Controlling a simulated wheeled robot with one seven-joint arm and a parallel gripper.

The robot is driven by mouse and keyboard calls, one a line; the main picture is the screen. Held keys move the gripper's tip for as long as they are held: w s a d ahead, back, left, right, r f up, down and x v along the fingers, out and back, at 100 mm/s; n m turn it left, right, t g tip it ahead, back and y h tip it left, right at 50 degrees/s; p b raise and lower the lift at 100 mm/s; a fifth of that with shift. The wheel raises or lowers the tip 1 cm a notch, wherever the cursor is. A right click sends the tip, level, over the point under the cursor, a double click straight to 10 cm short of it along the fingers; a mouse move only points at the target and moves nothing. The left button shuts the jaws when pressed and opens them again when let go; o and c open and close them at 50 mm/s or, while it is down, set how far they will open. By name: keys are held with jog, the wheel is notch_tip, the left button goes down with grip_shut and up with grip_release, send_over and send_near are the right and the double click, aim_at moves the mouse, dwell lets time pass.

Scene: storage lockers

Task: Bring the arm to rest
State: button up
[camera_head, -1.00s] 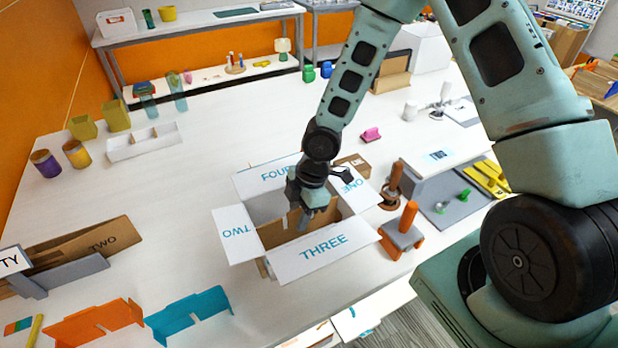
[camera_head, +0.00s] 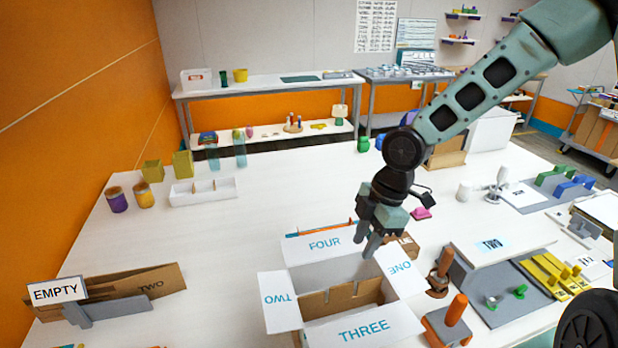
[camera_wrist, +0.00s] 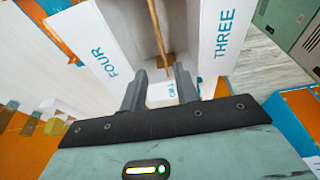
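My gripper (camera_head: 371,246) hangs at the end of my arm, pointing down above the back right part of an open box. The box has white flaps (camera_head: 363,328) marked ONE, TWO, THREE and FOUR folded outward, and a brown cardboard divider (camera_head: 342,297) inside. In the wrist view my two grey fingers (camera_wrist: 158,88) stand apart with nothing between them. Beyond them the box (camera_wrist: 203,45) shows its FOUR and THREE flaps and the brown divider. The box floor is partly hidden.
An EMPTY sign (camera_head: 56,291) and a flat cardboard piece (camera_head: 139,285) lie at left. A white tray (camera_head: 203,191) stands behind. Orange-handled tools (camera_head: 456,309) and a grey mat (camera_head: 506,300) lie right of the box. The table's middle left is clear.

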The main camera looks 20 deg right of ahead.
jog(key=s+a+r+m+h+b, duration=0.1)
jog(key=s+a+m, duration=0.4)
jog(key=s, duration=0.5)
jog(key=s+a+r+m+h+b, duration=0.1)
jog(key=s+a+r+m+b, duration=0.3)
jog(key=s, duration=0.6)
jog(key=shift+a+m+h, duration=0.3)
jog(key=shift+a+m, duration=0.3)
jog(key=shift+a, duration=0.15)
